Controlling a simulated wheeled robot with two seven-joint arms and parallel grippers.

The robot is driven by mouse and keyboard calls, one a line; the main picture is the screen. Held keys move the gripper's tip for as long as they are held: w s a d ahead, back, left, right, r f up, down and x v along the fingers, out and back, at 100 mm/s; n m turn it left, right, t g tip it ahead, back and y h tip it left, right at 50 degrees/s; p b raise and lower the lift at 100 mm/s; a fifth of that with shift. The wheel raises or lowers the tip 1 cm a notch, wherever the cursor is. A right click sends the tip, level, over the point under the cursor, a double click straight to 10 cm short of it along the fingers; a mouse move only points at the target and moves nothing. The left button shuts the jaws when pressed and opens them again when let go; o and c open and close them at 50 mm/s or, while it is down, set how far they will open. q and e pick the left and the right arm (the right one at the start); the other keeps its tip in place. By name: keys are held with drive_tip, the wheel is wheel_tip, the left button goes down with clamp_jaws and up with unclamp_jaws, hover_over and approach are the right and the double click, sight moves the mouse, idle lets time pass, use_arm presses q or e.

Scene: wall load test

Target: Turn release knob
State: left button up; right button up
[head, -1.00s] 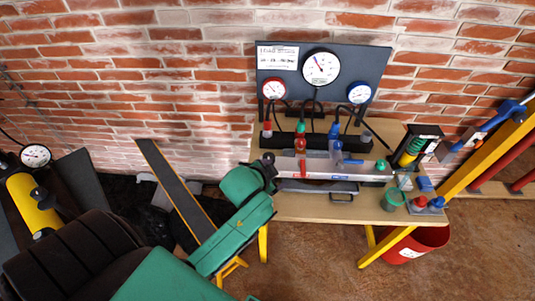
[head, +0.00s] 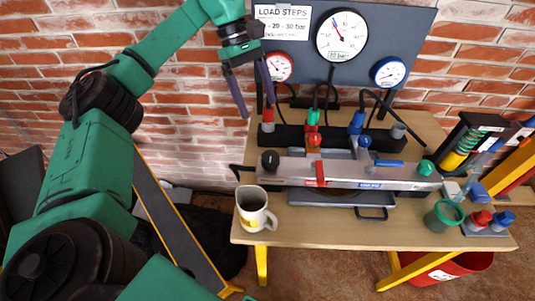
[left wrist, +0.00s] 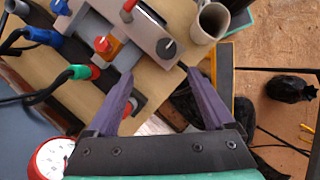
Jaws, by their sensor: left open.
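A grey metal manifold (head: 345,172) lies along the bench. A black knob (head: 270,161) stands at its left end; it also shows in the left wrist view (left wrist: 168,47). An orange block with a red top (head: 314,140), a blue knob (head: 364,142) and a green knob (head: 426,167) are also on or beside the manifold. No label shows which is the release knob. My left gripper (head: 256,108), with purple fingers, is open and empty, above the bench's back left and apart from the knobs. In the left wrist view the gripper (left wrist: 158,75) points toward the black knob. My right gripper is not in view.
A mug (head: 254,209) stands at the bench's (head: 330,230) front left, near the black knob. A gauge panel (head: 405,30) with hoses rises behind. A green cup (head: 444,216) and small red and blue knobs stand at right. The front middle of the bench is bare.

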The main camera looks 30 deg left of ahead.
sight(270, 155)
use_arm(q)
drive_tip(key=x, duration=0.4)
drive_tip(key=s+x, duration=0.1)
drive_tip(key=x, duration=0.9)
drive_tip(key=shift+s+a+p, duration=0.15)
drive_tip(key=shift+a+p, duration=0.2)
drive_tip(key=c, duration=1.4)
